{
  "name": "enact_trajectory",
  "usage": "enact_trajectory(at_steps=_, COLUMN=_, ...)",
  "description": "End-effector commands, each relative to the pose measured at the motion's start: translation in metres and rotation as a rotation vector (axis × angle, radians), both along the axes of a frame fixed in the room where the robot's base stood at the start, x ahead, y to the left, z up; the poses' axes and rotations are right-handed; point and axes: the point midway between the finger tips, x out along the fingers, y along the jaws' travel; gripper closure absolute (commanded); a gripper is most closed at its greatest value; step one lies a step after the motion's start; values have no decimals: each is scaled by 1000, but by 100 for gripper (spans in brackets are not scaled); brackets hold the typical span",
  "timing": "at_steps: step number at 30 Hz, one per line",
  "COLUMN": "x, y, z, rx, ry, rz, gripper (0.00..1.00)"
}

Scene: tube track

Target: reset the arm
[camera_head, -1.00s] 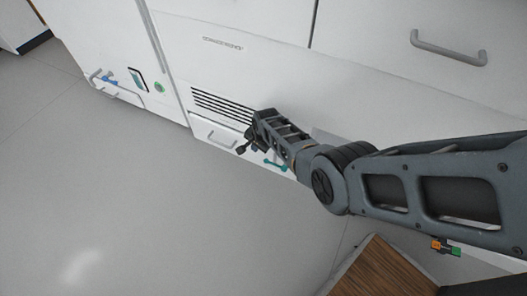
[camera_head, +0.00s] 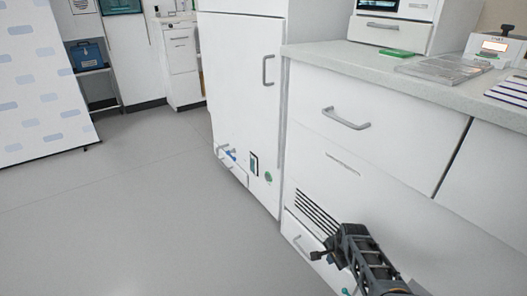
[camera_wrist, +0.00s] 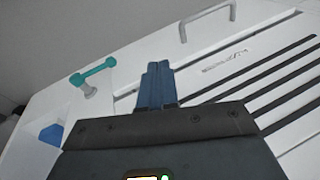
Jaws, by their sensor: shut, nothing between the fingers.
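My gripper (camera_head: 322,254) is low in front of the white cabinet with black vent slots (camera_head: 317,214), at the bottom right of the head view. In the wrist view its two fingers (camera_wrist: 159,82) are together with nothing between them. They point at the white front panel, left of the slots. A teal handle on a grey stem (camera_wrist: 92,76) is left of the fingers in the wrist view. A small part of it shows beside my arm in the head view. Whether the fingers touch the panel I cannot tell.
A drawer with a grey handle (camera_head: 346,119) is above the vents, under a grey counter (camera_head: 440,88) holding a clear tray (camera_head: 445,69) and devices. A tall white cabinet (camera_head: 242,75) stands left. Open grey floor (camera_head: 150,215) fills the lower left. A patterned white panel (camera_head: 38,90) stands far left.

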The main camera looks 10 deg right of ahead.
Motion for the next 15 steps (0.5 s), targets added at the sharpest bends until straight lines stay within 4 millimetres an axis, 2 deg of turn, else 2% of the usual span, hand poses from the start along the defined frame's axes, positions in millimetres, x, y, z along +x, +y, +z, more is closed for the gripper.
enact_trajectory(at_steps=4, x=-13, y=1, z=-10, rx=-20, ry=-11, rz=23, gripper=100)
enact_trajectory(at_steps=7, x=-34, y=1, z=-24, rx=-59, ry=-40, rz=65, gripper=100)
enact_trajectory(at_steps=12, x=-86, y=6, z=-44, rx=-159, ry=-112, rz=179, gripper=100)
enact_trajectory(at_steps=15, x=-119, y=11, z=-48, rx=-220, ry=-157, rz=251, gripper=100)
